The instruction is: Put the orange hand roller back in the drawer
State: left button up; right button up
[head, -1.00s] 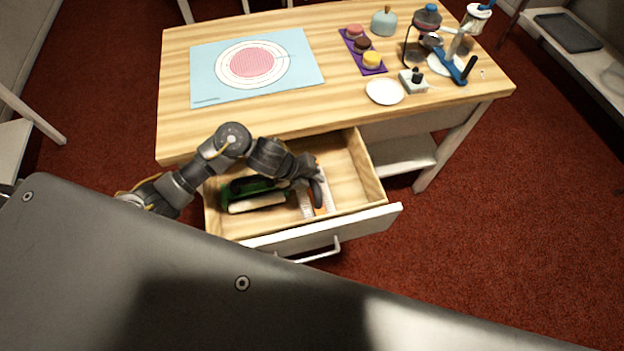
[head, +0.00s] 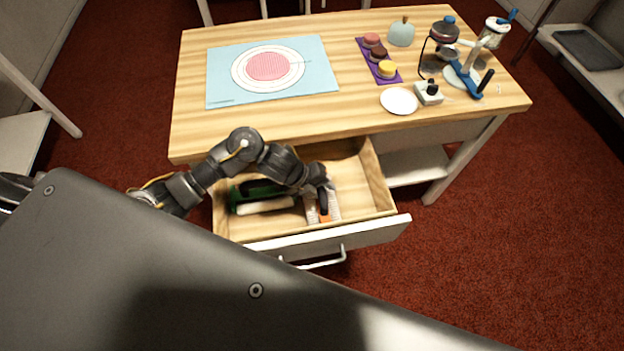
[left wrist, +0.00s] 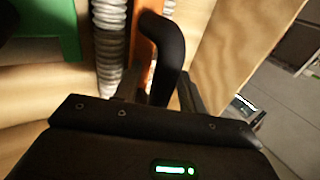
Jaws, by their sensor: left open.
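The orange hand roller (left wrist: 146,62) has a black curved handle and a pale ribbed cylinder (left wrist: 110,38) in the left wrist view. In the head view it lies in the open drawer (head: 365,203), right of a green item, with a little orange (head: 325,214) showing. My left gripper (head: 318,182) is low in the drawer at the roller, and its body hides part of it. In the left wrist view my left gripper (left wrist: 158,92) is open, its fingers close to the black handle. I cannot tell whether they touch it. My right gripper is not in view.
A green item with a pale roll (head: 265,206) lies left of the roller. The drawer's right part is bare. The tabletop holds a blue mat (head: 220,75), a white plate (head: 399,101), a purple strip of cakes and a blue-handled device (head: 466,80).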

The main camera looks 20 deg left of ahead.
pick_arm(q)
jog(key=p+v, duration=0.2)
jog(key=v, duration=1)
jog(key=shift+r+p, duration=0.3)
jog(key=shift+r, duration=0.15)
jog(key=shift+w, duration=0.1)
